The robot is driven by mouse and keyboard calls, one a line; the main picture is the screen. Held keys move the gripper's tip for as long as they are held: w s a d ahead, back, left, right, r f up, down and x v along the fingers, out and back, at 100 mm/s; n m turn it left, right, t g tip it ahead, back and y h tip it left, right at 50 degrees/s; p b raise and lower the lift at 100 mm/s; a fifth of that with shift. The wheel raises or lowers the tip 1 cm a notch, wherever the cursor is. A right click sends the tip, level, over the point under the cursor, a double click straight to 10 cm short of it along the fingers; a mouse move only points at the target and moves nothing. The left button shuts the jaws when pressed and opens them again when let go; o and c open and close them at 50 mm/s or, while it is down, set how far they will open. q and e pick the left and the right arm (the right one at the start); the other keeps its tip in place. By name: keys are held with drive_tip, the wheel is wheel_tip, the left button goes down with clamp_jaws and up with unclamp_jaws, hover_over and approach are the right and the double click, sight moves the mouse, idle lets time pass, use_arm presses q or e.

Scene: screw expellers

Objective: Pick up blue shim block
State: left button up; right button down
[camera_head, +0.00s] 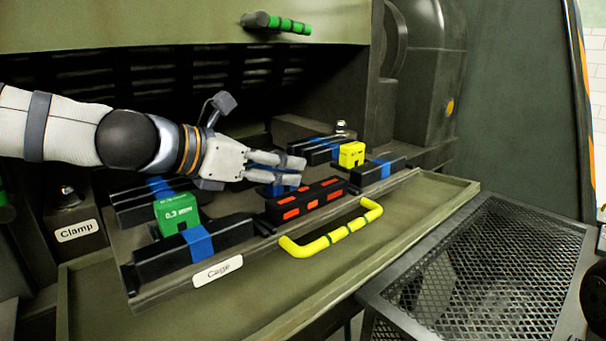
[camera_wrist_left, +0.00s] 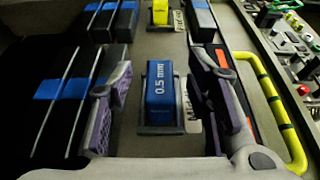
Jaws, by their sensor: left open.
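The blue shim block (camera_wrist_left: 160,88), marked "0.5 mm", sits upright in a dark holder in the left wrist view, between the two fingers of my left gripper (camera_wrist_left: 160,92). The fingers are spread, with a visible gap on each side of the block. In the head view my left gripper (camera_head: 293,170) comes in from the left over the middle of the cage. There its fingers hide most of the blue block, of which only a little shows below them (camera_head: 276,190). My right gripper is not in view.
A green block (camera_head: 176,213) sits to the left and a yellow block (camera_head: 351,154) to the right. A black bar with red-orange marks (camera_head: 307,200) and a yellow handle (camera_head: 333,238) lie in front. Black rails with blue bands flank the blocks. A mesh surface (camera_head: 480,280) is at right.

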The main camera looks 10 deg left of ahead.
use_arm(q)
drive_tip(key=shift+w+d+f, duration=0.35)
drive_tip(key=shift+w+f, duration=0.15)
drive_tip(key=shift+f, duration=0.15)
drive_tip(key=shift+r, duration=0.1)
drive_tip(key=shift+s+a+r, duration=0.15)
drive_tip(key=shift+s, duration=0.1)
drive_tip(key=shift+s+a, duration=0.1)
drive_tip(key=shift+a, duration=0.05)
drive_tip(key=c, duration=0.4)
clamp_jaws()
drive_tip(key=shift+r, duration=0.1)
